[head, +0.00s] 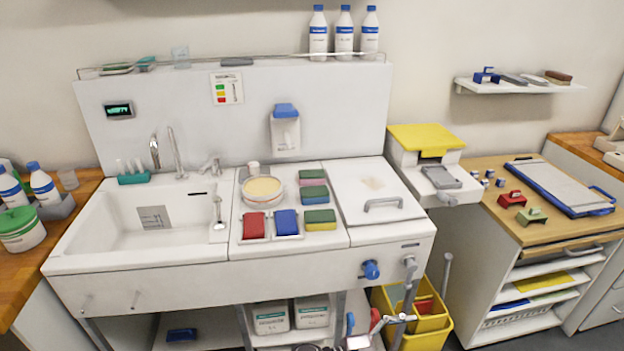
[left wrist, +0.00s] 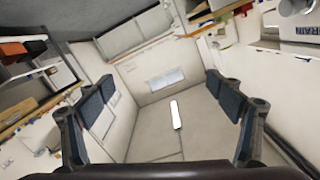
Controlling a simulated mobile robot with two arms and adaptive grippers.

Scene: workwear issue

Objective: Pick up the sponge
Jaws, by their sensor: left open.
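Several sponges lie on the white counter right of the sink in the head view. One with a green top and yellow lower layer (head: 320,219) is at the front. Behind it is a green-topped sponge with a blue lower layer (head: 314,196). At the back is a green-topped sponge with a pinkish lower layer (head: 312,179). My left gripper (left wrist: 160,85) shows in the left wrist view, its dark padded fingers wide apart with nothing between them. I cannot make out a sponge in that view.
A red block (head: 254,226) and a blue block (head: 286,223) lie left of the front sponge. A round yellow-filled dish (head: 262,189) stands behind them. A white lid with a handle (head: 383,203) is to the right. The sink (head: 150,222) is at left.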

